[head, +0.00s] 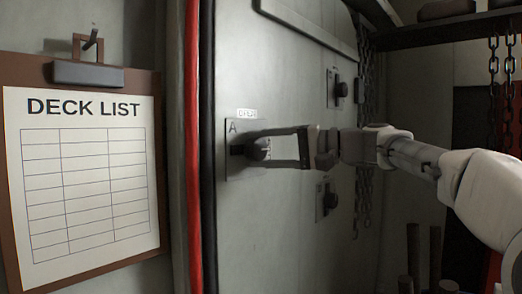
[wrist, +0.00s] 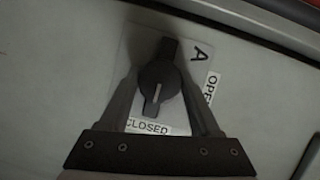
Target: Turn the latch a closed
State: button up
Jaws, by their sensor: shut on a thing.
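Latch a is a dark knob (head: 257,150) on a pale plate (head: 235,170) marked A, on the grey panel. In the wrist view the knob (wrist: 158,84) has a white pointer line aimed down toward the CLOSED label (wrist: 148,127). The OPEN label (wrist: 210,88) is at the plate's right side. A dark bar (wrist: 168,48) sticks out above the knob. My gripper (head: 266,147) reaches in from the right, its two fingers shut on the knob, one on each side. The fingers partly hide the knob in the head view.
Two more dark knobs are on the panel, one above right (head: 340,89) and one below right (head: 328,200). A deck list clipboard (head: 85,170) hangs at left, beside a red vertical pipe (head: 192,150). Chains (head: 366,190) hang at right.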

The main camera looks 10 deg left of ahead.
jog(key=o, duration=1.4)
jog(key=d, duration=0.5)
jog(key=s+d+b, duration=0.1)
jog(key=d, duration=0.5)
jog(key=s+d+r+b, duration=0.1)
jog(key=d, duration=0.5)
jog(key=shift+s+d+r, duration=0.1)
jog(key=shift+s+d, duration=0.05)
jog(key=shift+s, duration=0.1)
